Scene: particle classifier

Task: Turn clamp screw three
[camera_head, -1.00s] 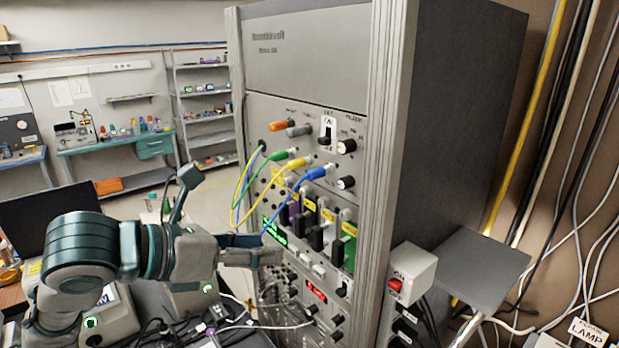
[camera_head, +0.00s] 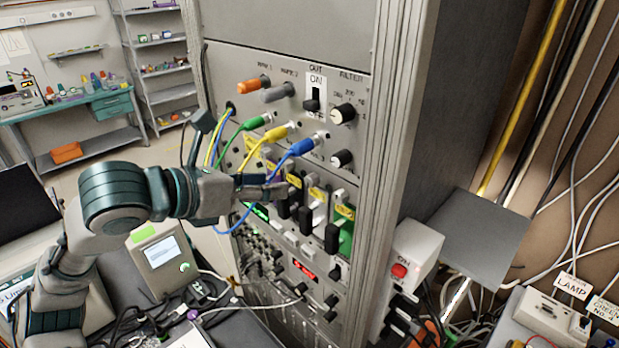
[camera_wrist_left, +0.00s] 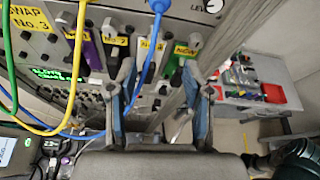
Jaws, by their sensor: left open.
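A row of upright modules with yellow labels (camera_head: 317,193) sits in the rack's front panel. Small grey knobs (camera_head: 337,196), which look like clamp screws, stand beside the labels; I cannot tell which one is number three. My left gripper (camera_head: 280,187) is in front of this row, partly covering its left modules. In the left wrist view the gripper (camera_wrist_left: 163,85) is open, with its two fingers apart and nothing gripped between them. A green module (camera_wrist_left: 176,74) shows between the fingers and a purple one (camera_wrist_left: 92,52) to their left. My right gripper is not in view.
Green, yellow and blue cables (camera_head: 301,147) plug in just above the row and loop down near my left gripper. A white switch box (camera_head: 413,249) with a red button is right of the rack. A small screen device (camera_head: 163,252) and loose cables are below my arm.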

